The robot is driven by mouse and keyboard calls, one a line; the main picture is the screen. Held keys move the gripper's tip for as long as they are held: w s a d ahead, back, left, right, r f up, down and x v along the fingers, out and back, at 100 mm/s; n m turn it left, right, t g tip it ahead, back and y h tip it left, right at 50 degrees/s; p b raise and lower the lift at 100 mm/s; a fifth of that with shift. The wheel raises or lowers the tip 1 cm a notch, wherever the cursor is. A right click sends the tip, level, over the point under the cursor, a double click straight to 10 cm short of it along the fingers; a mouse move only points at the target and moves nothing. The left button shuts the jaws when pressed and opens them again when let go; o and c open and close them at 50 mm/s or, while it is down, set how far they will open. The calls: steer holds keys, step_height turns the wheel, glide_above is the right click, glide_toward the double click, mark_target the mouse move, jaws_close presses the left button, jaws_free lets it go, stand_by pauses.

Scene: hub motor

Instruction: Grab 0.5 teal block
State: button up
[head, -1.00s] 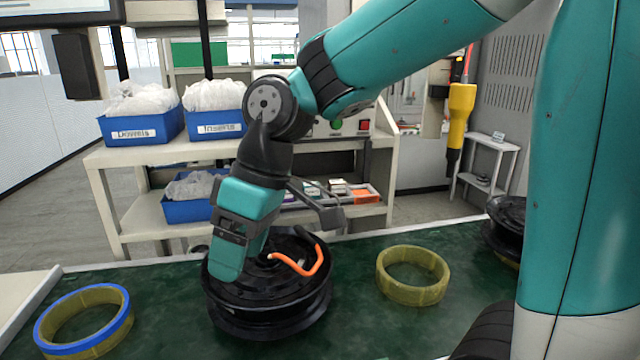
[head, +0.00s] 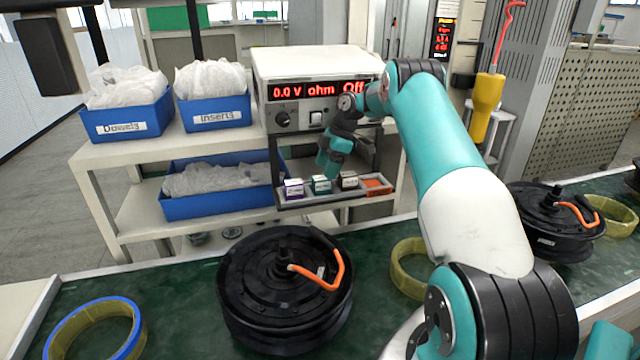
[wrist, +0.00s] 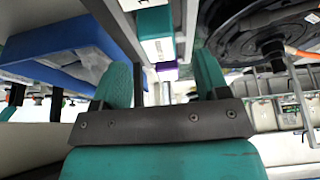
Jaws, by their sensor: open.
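The teal block (head: 321,185), with a white label face too small to read, stands in a small tray (head: 310,201) on the shelf unit, between a purple block and a dark-topped one. My gripper (head: 328,172) is just above and in front of that block in the head view. In the wrist view my gripper (wrist: 162,84) is open, its two teal fingers apart and nothing held between them. A teal-and-white block (wrist: 155,24) shows beyond the fingers, and a purple block (wrist: 167,74) shows in the gap. I cannot tell whether any finger touches a block.
The purple block (head: 293,189), dark-topped block (head: 348,180) and orange block (head: 376,186) share the tray. The meter box (head: 300,62) sits above, its frame around the tray. Blue bins (head: 125,124) stand left. A black hub motor (head: 270,290) lies on the green bench in front.

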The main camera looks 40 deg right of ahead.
mark_target(321, 178)
steer(key=shift+p+x, duration=1)
steer(key=shift+x, duration=1.55)
steer(key=shift+r, duration=0.1)
steer(key=c, duration=1.1)
steer(key=shift+o, duration=0.2)
